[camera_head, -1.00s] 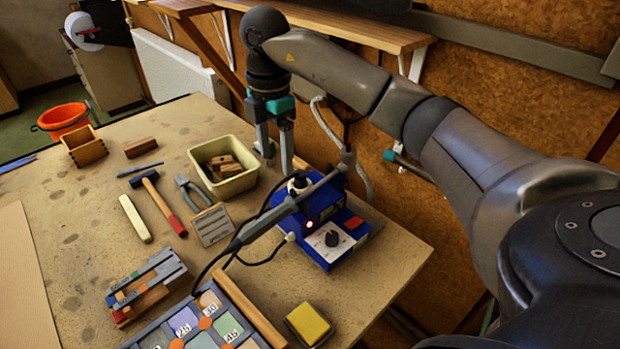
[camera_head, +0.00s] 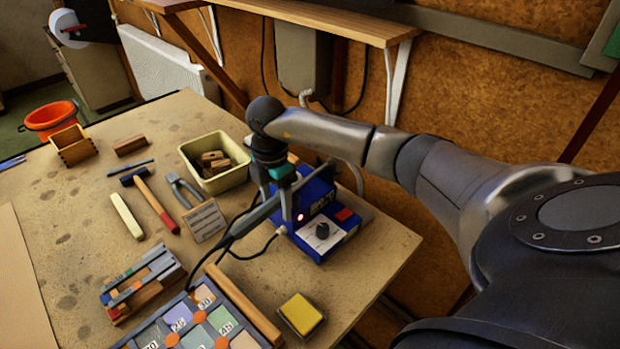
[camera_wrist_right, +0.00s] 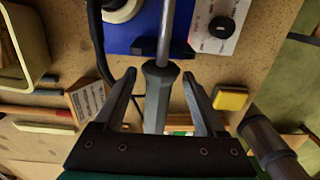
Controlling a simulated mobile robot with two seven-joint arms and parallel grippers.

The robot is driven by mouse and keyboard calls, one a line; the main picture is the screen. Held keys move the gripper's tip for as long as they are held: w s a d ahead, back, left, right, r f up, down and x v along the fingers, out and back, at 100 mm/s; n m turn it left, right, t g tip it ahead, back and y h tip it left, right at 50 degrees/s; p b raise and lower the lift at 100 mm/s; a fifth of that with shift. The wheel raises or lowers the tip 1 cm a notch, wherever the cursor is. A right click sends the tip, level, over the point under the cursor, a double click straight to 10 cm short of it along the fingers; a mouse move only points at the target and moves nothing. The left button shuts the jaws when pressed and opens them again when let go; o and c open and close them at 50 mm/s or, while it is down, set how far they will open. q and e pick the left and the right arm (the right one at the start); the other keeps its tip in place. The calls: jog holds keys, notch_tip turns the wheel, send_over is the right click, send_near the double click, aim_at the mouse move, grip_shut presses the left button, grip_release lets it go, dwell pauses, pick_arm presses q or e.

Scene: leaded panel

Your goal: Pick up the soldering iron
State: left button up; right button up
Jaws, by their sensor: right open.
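The soldering iron (camera_head: 245,221) has a grey handle and rests tilted on the blue soldering station (camera_head: 322,232), its thin shaft lying toward the stand. My right gripper (camera_head: 279,208) is over the handle beside the station. In the right wrist view the grey handle of the iron (camera_wrist_right: 158,98) lies between the two open fingers of my right gripper (camera_wrist_right: 159,78). A gap shows between the handle and each finger, so the gripper is not holding it. The iron's far tip is out of sight. My left gripper is not in view.
A cream bin (camera_head: 218,176) of wood blocks stands left of the gripper. A yellow sponge (camera_head: 301,314) and the glass panel (camera_head: 190,326) are in front. A dark cable loops beside the iron.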

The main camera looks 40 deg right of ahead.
jog(key=shift+f, duration=0.3)
jog(key=shift+c, duration=0.3)
grip_shut()
jog(key=shift+w+r, duration=0.1)
